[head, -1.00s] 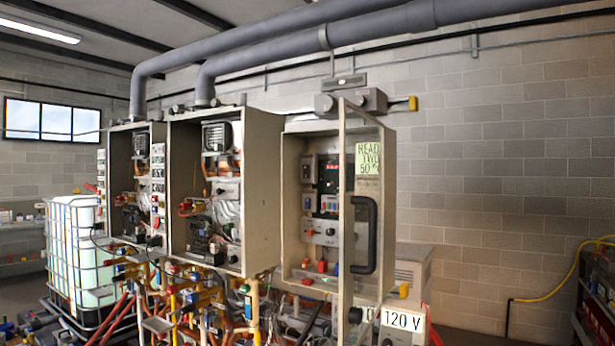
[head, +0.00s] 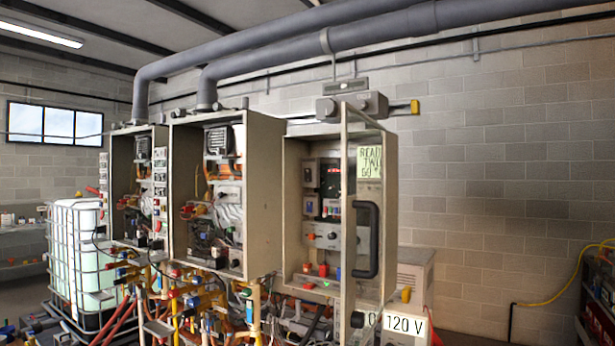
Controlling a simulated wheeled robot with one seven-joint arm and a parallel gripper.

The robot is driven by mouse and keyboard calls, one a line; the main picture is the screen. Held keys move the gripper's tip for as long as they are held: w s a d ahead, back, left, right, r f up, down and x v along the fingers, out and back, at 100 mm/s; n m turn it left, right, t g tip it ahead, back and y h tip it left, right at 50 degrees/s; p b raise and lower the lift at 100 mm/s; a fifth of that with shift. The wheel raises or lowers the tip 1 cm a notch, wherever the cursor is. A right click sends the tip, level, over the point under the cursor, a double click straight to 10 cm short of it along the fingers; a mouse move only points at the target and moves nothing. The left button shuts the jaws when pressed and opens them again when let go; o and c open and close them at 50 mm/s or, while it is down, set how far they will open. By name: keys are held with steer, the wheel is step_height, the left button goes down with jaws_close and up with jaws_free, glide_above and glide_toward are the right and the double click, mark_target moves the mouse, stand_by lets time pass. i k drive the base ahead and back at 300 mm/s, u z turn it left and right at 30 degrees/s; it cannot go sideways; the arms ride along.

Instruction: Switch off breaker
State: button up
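The right cabinet (head: 293,190) holds small switch-like modules (head: 309,204) and (head: 330,208) that may be breakers; they are too small to tell their lever positions. A dark display (head: 330,178) sits above the right module. A grey panel with knobs (head: 323,236) is below them. A framed door (head: 345,180) with a black handle (head: 366,240) stands at the cabinet's right front and appears swung outward. A grey box with a yellow-ended lever (head: 414,107) is on top of the cabinet. My gripper is not in view.
Two more open heater cabinets (head: 266,190) and (head: 127,180) stand to the left. Pipes, valves and hoses (head: 180,305) crowd below. A caged white tank (head: 80,255) is far left. A box marked 120 V (head: 404,325) is low right. The right wall side looks open.

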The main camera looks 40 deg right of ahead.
mark_target(308, 172)
steer(key=i, duration=1.55)
steer(key=u, duration=0.5)
